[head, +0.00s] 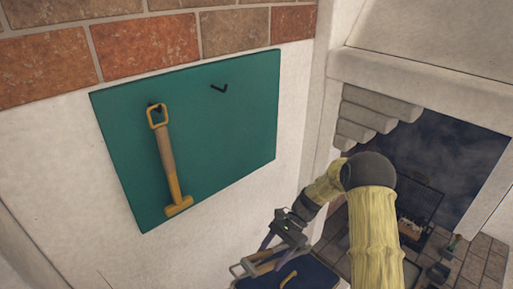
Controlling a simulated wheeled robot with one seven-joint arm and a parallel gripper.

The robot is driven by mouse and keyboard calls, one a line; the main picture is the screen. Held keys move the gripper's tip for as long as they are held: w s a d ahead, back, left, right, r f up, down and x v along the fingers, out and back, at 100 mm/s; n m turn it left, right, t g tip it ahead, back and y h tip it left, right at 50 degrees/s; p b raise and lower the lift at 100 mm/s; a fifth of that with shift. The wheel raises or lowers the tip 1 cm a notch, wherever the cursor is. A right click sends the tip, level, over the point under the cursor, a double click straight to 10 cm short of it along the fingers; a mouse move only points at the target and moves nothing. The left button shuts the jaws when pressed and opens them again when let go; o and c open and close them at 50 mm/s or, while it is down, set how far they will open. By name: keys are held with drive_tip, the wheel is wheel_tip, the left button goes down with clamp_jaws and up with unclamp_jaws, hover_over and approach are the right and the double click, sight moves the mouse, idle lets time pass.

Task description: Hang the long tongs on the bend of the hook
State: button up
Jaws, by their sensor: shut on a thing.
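The free hook (219,88) is a small dark bent piece on the upper right of the green board, with nothing on it. My gripper (286,236) is low in the head view, below and to the right of the board and well away from the hook. It is shut on what looks like the long tongs (262,264), a long grey and tan thing reaching down to the left. The arm and gripper partly cover it, so its full shape and the exact grip are hidden.
A yellow-handled tool (168,160) hangs on the left side of the green board (225,140), from a second hook. A dark blue surface (312,274) with a small yellow thing (288,279) lies below my gripper. A stepped stone fireplace (375,112) stands at the right.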

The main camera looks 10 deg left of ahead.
drive_tip(key=w+a+r+m+t+y, duration=0.2)
drive_tip(key=w+r+m+t+y, duration=0.1)
drive_tip(key=r, duration=0.7)
drive_tip(key=w+a+r+m+t+y+b, duration=0.1)
drive_tip(key=w+a+r+m+t+y, duration=0.1)
drive_tip(key=r+m+t+y, duration=0.4)
drive_tip(key=w+a+r+m+t+y, duration=0.1)
drive_tip(key=w+r+m+t+y, duration=0.3)
drive_tip(key=r, duration=1.2)
drive_tip(key=m+t, duration=0.1)
drive_tip(key=t, duration=0.3)
drive_tip(key=shift+w+a+r+m+t+b, duration=0.2)
drive_tip(key=shift+a+m+t+b, duration=0.1)
drive_tip(key=shift+a, duration=0.1)
drive_tip(key=w+a, duration=0.1)
drive_tip(key=a, duration=0.1)
drive_tip(key=w+a, duration=0.2)
drive_tip(key=shift+w+a+f, duration=0.1)
drive_tip(key=shift+w+f, duration=0.05)
drive_tip(key=shift+w, duration=0.15)
drive_tip(key=shift+w+a+b, duration=0.3)
drive_tip(key=shift+w+a, duration=0.85)
drive_tip(key=shift+a, duration=0.15)
